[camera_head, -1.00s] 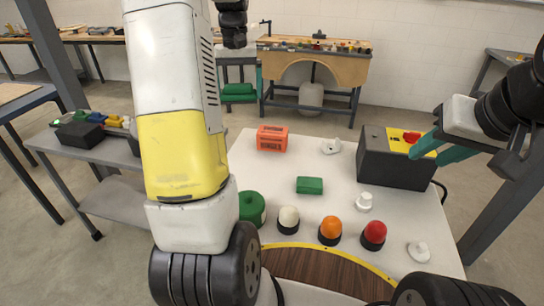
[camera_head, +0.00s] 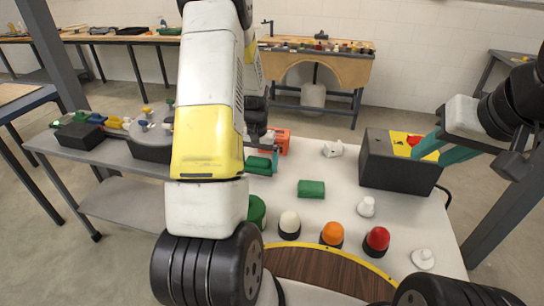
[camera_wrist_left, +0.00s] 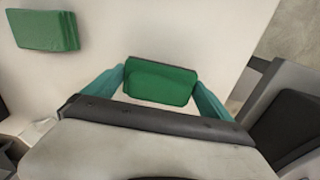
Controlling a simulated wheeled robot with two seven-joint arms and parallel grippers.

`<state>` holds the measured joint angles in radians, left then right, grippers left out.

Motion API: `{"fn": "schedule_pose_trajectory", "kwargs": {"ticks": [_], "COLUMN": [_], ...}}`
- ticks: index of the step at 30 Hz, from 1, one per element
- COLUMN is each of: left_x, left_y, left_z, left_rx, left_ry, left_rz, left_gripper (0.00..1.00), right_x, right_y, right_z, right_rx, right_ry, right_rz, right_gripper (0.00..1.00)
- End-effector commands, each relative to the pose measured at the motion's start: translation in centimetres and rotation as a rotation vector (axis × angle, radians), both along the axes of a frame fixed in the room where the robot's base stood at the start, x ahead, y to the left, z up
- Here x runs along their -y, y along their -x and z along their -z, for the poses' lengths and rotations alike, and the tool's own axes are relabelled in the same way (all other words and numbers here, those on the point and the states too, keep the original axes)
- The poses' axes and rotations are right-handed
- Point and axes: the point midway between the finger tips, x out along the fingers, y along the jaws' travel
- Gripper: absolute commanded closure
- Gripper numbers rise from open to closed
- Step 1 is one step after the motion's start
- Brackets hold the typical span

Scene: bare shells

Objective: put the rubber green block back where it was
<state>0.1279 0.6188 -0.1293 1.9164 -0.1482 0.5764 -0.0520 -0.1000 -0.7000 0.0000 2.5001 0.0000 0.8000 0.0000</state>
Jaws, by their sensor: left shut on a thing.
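My left gripper (camera_head: 262,162) is shut on a green block (camera_head: 259,165) at the back left of the white table, just in front of the orange block. In the left wrist view the gripper (camera_wrist_left: 160,88) has its teal fingers at both ends of this block (camera_wrist_left: 160,80). I cannot tell whether the block touches the table. A second green block (camera_head: 311,189) lies on the table, right of and nearer than the held one; it also shows in the left wrist view (camera_wrist_left: 42,30). My right gripper (camera_head: 440,148) is open, above the black box at the right.
The orange block (camera_head: 283,142) is partly hidden behind my left gripper. A black box (camera_head: 398,165) with a yellow top and red button stands right. Domes in white (camera_head: 289,222), orange (camera_head: 332,233) and red (camera_head: 377,240) line the front. A grey side shelf (camera_head: 110,150) is left.

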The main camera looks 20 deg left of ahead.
Motion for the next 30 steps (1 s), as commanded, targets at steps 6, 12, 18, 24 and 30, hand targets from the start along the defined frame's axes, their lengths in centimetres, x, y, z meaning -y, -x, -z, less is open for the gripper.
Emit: {"fn": "schedule_pose_trajectory", "kwargs": {"ticks": [6,12,18,24,30], "left_x": [0.0,0.0,0.0,0.0,0.0], "left_y": [0.1,0.0,0.0,0.0,-0.1], "left_z": [3.0,3.1,3.4,3.3,1.8], "left_rx": [-0.003,0.000,-0.001,-0.001,0.003], "left_ry": [0.000,0.000,0.000,0.000,0.000], "left_rz": [0.000,0.000,0.000,-0.001,-0.001], "left_gripper": [0.43,0.43,0.00,0.00,0.00], "right_x": [0.0,0.0,0.0,0.0,0.0], "right_y": [0.0,0.0,0.0,0.0,0.0], "right_z": [0.0,0.0,0.0,0.0,0.0], "right_rx": [0.000,0.000,0.000,0.000,0.000], "right_ry": [0.000,0.000,0.000,0.000,0.000], "right_rz": [0.000,0.000,0.000,0.000,0.000], "right_gripper": [0.64,0.64,0.64,0.64,0.64]}}
